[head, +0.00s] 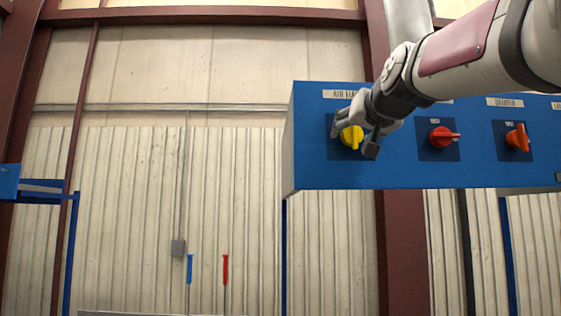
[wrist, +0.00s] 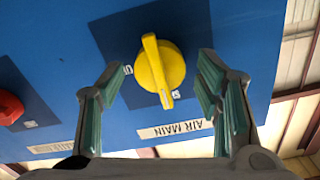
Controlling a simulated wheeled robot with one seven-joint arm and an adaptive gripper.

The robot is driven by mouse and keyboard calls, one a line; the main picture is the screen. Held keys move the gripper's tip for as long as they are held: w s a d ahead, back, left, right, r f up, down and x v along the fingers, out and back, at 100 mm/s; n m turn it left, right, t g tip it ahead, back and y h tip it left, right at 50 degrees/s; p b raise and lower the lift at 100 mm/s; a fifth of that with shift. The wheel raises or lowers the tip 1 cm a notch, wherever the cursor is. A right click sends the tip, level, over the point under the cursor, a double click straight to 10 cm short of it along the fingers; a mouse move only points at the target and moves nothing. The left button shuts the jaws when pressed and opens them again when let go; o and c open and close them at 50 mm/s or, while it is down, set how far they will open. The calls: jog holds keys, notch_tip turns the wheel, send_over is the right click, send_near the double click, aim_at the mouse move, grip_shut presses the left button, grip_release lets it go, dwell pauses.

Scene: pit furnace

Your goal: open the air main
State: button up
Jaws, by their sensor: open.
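The air main control is a yellow rotary knob (head: 352,137) on a dark square plate at the left end of the blue panel (head: 310,160). In the wrist view the knob (wrist: 160,66) shows whole, its raised grip bar running nearly up and down in the picture, leaning slightly. The "AIR MAIN" label (wrist: 176,129) is upside down there. My gripper (head: 353,145) is at the knob in the head view. In the wrist view the open fingers of my gripper (wrist: 160,80) stand on either side of the knob, with gaps to both sides. I see no contact.
A red knob (head: 441,136) and an orange-red knob (head: 517,138) sit further right on the same panel. My arm covers part of the panel's top. Blue and red upright handles (head: 225,268) stand below left. The space left of the panel is clear before the wall.

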jog(key=shift+w, duration=0.25)
jog(key=c, duration=1.2)
jog(key=shift+o, duration=0.2)
